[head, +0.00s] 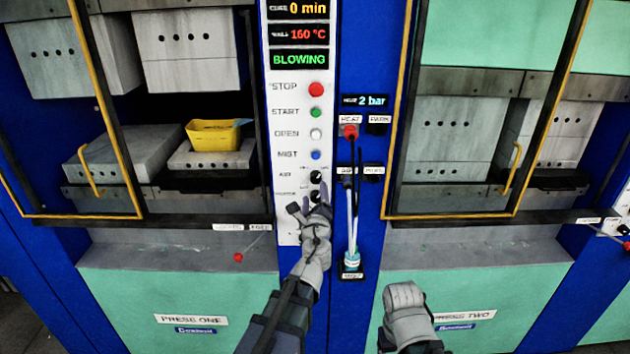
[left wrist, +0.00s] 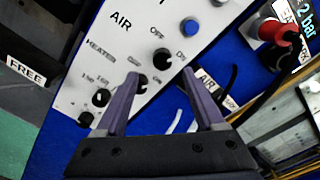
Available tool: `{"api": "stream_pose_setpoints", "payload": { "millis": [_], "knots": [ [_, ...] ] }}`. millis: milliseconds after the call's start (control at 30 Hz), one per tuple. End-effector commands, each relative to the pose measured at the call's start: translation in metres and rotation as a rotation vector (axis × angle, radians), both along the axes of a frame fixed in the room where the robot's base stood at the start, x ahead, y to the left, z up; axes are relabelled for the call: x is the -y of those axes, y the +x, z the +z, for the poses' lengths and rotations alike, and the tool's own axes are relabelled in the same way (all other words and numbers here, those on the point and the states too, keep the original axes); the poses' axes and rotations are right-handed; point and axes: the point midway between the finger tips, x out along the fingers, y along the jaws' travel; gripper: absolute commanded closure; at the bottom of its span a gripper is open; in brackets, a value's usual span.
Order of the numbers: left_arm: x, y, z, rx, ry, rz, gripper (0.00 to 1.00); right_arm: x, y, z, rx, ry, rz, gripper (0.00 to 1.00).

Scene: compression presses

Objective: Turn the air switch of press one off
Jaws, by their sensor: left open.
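The air switch (head: 316,177) is a black knob on the white control panel of press one, beside the AIR label, below the blue mist button. It also shows in the left wrist view, as a black knob (left wrist: 162,59) between the OFF and ON marks. Contact cannot be told.
The display (head: 299,60) reads BLOWING. A red plug (head: 349,131) and cables hang on the blue column to the right. Part of my right arm (head: 405,312) is low in front of press two.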

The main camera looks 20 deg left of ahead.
Motion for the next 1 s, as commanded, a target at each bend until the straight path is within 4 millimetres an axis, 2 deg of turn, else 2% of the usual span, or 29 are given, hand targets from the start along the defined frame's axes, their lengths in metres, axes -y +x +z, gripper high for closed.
{"api": "stream_pose_setpoints", "payload": {
  "millis": [367,800,1000],
  "knots": [
    [0.0,0.011,0.002,-0.002,0.033,-0.016,0.29,0.0,0.0,0.0,0.0,0.0,0.0,0.29],
    [-0.017,0.07,0.002,-0.001,0.03,-0.014,0.29,0.0,0.0,0.0,0.0,0.0,0.0,0.29],
    [-0.02,0.077,0.002,-0.002,0.03,-0.015,0.29,0.0,0.0,0.0,0.0,0.0,0.0,0.29]
  ]
}}
